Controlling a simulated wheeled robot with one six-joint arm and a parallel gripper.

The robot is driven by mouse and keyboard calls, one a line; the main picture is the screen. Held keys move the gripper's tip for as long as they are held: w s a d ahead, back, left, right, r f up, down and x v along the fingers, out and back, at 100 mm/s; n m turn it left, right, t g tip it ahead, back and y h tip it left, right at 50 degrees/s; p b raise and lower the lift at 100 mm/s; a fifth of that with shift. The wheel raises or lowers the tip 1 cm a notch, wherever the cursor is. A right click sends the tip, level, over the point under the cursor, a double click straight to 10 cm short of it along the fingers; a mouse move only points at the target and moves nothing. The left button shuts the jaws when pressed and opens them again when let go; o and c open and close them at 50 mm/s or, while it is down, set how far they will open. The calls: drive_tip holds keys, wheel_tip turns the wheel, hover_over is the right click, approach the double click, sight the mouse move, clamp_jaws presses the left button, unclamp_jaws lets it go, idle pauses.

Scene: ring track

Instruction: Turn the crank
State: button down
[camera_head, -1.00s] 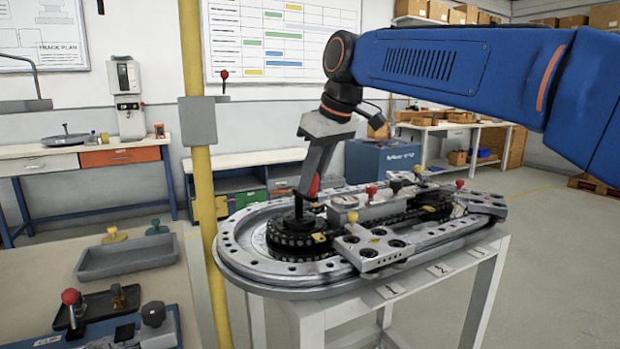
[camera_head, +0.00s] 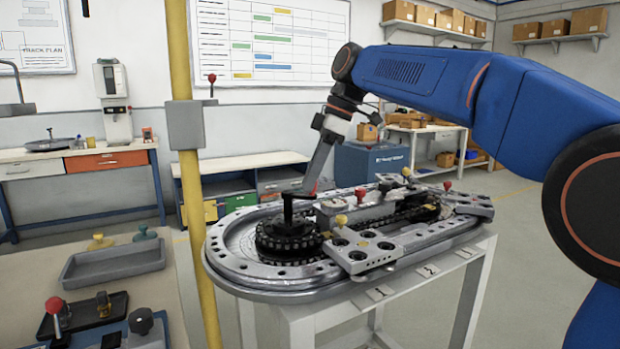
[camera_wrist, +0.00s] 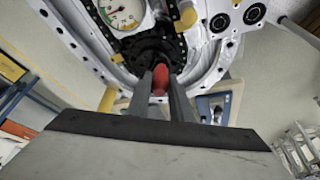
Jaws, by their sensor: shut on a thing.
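The crank (camera_head: 288,203) stands on a black toothed wheel (camera_head: 288,239) at the left end of the oval ring track (camera_head: 225,262). Its red knob shows in the wrist view (camera_wrist: 160,76), between the two fingers. My gripper (camera_head: 311,187) is tilted down from above and shut on the red knob. In the wrist view my gripper (camera_wrist: 161,88) has one finger on each side of the knob. In the head view the fingers hide most of the knob.
A yellow post (camera_head: 193,220) stands close to the track's left end. A bench with a grey tray (camera_head: 115,262) is at the front left. Knobbed fixtures (camera_head: 363,248) and a dial gauge (camera_wrist: 120,14) sit on the track. Floor to the right is clear.

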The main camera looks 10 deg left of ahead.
drive_tip(key=shift+w, duration=0.15)
idle(0.4)
drive_tip(key=c, duration=1.6)
unclamp_jaws()
